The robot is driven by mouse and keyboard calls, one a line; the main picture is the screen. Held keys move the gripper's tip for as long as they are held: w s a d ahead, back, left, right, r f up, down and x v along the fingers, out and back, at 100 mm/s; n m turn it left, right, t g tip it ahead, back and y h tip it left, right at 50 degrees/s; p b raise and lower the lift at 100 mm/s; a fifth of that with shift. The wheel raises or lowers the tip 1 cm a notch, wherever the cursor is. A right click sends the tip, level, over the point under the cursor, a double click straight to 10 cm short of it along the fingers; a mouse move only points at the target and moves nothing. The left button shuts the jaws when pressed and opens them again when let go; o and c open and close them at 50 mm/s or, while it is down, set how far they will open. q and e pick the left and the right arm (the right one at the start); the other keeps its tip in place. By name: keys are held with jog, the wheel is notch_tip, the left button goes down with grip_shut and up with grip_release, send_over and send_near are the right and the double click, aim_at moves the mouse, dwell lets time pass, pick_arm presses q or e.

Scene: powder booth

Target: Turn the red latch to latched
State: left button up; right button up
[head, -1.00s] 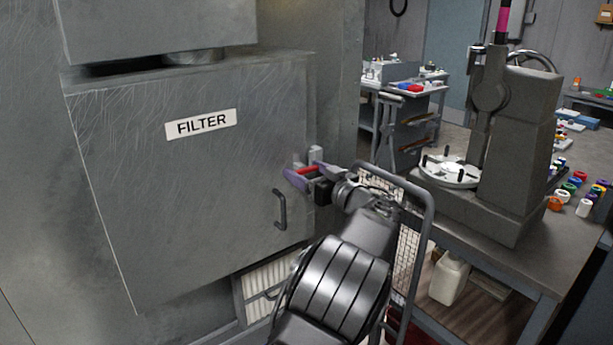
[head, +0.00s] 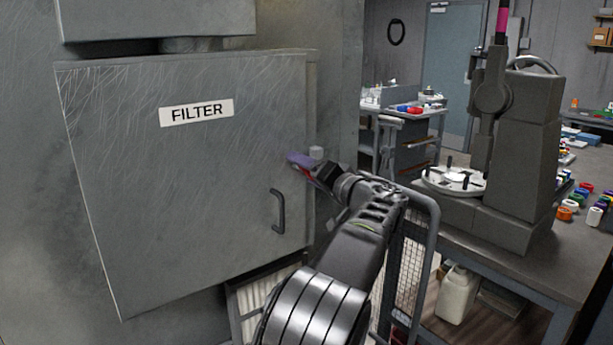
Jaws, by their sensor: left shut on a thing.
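The red latch (head: 307,172) is at the right edge of the grey cabinet door (head: 190,200) labelled FILTER. Only a sliver of its red shows beside the purple fingertips, so its exact angle is hard to tell. My left gripper (head: 301,163) is shut on the latch, with one purple finger in front hiding most of it. A small light grey block (head: 316,153) sits just beyond the fingertips on the cabinet edge. My right gripper is not in view.
A dark door handle (head: 279,211) stands below and left of the gripper. A metal rail with mesh (head: 433,262) is close to the right of my arm.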

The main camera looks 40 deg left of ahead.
pick_arm(q)
jog(key=m, duration=0.3)
jog(key=shift+m, duration=0.4)
jog(key=m+p, duration=0.1)
jog(key=m, duration=0.3)
jog(key=shift+f+m, duration=0.1)
jog(key=shift+m, duration=0.2)
jog(key=o, duration=1.4)
jog(key=shift+d, duration=0.15)
jog(key=b+v, duration=0.2)
jog(key=v, duration=0.5)
jog(key=shift+s+d, duration=0.1)
jog(key=shift+d, duration=0.2)
